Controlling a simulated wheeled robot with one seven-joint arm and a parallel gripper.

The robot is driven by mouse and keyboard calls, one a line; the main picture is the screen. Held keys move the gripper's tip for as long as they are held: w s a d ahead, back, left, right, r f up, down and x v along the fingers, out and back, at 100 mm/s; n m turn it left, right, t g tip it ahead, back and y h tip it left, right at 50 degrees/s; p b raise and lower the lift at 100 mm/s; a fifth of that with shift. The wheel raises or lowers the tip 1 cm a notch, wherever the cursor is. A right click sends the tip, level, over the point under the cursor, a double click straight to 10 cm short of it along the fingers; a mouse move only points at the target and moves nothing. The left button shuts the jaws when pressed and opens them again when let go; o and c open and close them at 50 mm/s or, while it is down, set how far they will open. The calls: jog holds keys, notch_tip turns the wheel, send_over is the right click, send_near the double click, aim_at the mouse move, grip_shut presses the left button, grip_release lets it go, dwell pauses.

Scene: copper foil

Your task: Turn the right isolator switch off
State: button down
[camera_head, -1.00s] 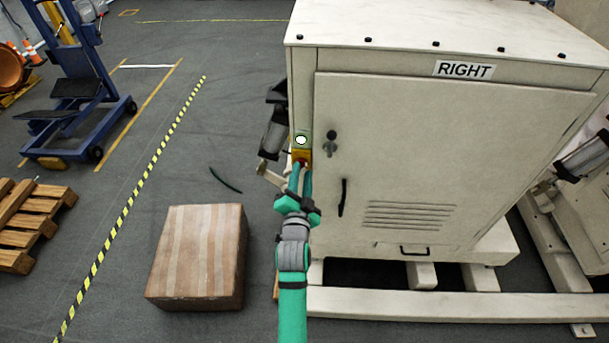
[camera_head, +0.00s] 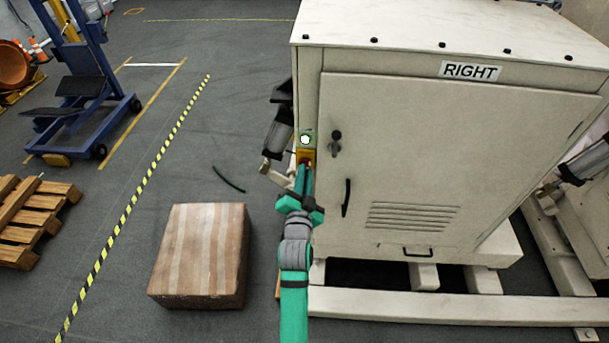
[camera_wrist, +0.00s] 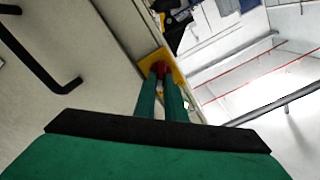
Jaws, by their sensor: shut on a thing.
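The right isolator switch (camera_head: 306,157) is a red knob on a yellow plate, on the narrow left front strip of the cream cabinet labelled RIGHT (camera_head: 470,71). My gripper (camera_head: 304,172) reaches up to it from below. In the wrist view the red knob (camera_wrist: 159,68) sits between the tips of my two green fingers (camera_wrist: 160,84), against the yellow plate (camera_wrist: 151,58). The fingers are shut on the knob and partly hide it, so its exact angle is hard to tell. A lit white-green round lamp (camera_head: 305,139) is just above the plate.
The cabinet door has a black keyed latch (camera_head: 335,142) and a black handle (camera_head: 346,198) right of my gripper. A cardboard box (camera_head: 200,255) stands on the floor to the left. A wooden pallet (camera_head: 35,215) and a blue lift (camera_head: 80,85) are farther left.

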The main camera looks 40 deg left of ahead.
jog(key=n, duration=0.3)
jog(key=shift+w+d+r, duration=0.15)
jog(key=shift+w+d, duration=0.05)
jog(key=shift+w, duration=0.05)
jog(key=n, duration=1.3)
jog(key=shift+s+a+n, duration=0.2)
jog(key=shift+a+n, duration=0.15)
jog(key=shift+n, duration=0.05)
jog(key=shift+s, duration=0.15)
jog(key=c, duration=1.8)
grip_release()
jog(key=shift+s, duration=0.1)
